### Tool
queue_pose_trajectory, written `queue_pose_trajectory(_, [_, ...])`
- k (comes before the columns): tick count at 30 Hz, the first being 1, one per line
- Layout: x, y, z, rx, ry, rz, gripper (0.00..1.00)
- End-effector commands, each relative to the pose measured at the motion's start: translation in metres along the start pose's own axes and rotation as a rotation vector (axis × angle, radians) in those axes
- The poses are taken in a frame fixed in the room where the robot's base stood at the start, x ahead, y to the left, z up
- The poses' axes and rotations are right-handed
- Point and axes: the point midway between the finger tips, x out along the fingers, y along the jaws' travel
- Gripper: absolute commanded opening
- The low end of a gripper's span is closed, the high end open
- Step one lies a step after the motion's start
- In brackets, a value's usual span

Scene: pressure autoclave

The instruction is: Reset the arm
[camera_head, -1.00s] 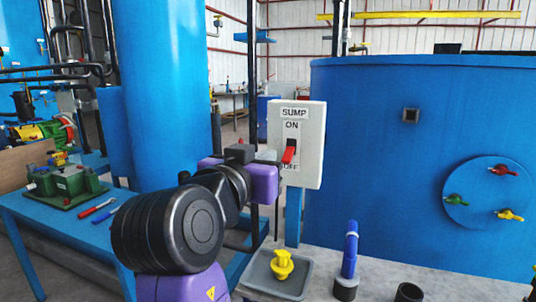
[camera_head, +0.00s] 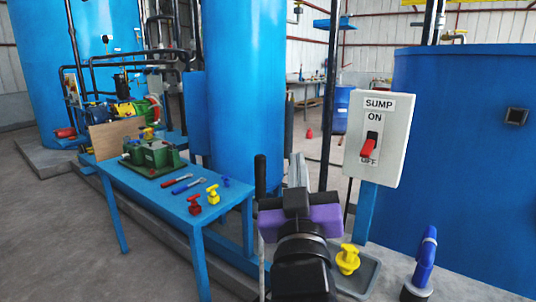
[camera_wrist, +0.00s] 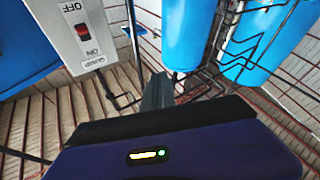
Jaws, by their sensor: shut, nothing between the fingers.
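My arm rises from the bottom of the head view, with my purple gripper (camera_head: 298,172) pointing up and away, left of the sump switch box. Its fingers are together and hold nothing; they also show in the wrist view (camera_wrist: 157,90). The grey-white sump switch box (camera_head: 379,140) stands on a blue post, apart from the gripper. Its red lever (camera_head: 368,147) tilts down toward OFF. The box also shows upside down at the upper left of the wrist view (camera_wrist: 92,52).
A yellow valve (camera_head: 348,259) sits in a grey tray (camera_head: 368,275) right of my arm. A blue-handled piece (camera_head: 425,258) stands farther right. A large blue tank (camera_head: 460,160) is behind.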

Motion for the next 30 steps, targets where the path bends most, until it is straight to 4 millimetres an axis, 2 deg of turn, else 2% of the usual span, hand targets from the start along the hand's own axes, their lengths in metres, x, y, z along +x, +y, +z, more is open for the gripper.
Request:
queue_pose_trajectory(1, [-0.015, -0.003, 0.019, -0.014, 0.005, -0.038, 0.0])
queue_pose_trajectory(6, [-0.065, -0.007, 0.062, -0.021, 0.033, -0.144, 0.0])
queue_pose_trajectory(15, [-0.166, 0.009, 0.124, 0.019, 0.014, -0.265, 0.0])
queue_pose_trajectory(21, [-0.235, 0.032, 0.152, 0.069, -0.036, -0.297, 0.0])
queue_pose_trajectory(30, [-0.336, 0.074, 0.175, 0.154, -0.167, -0.28, 0.0])
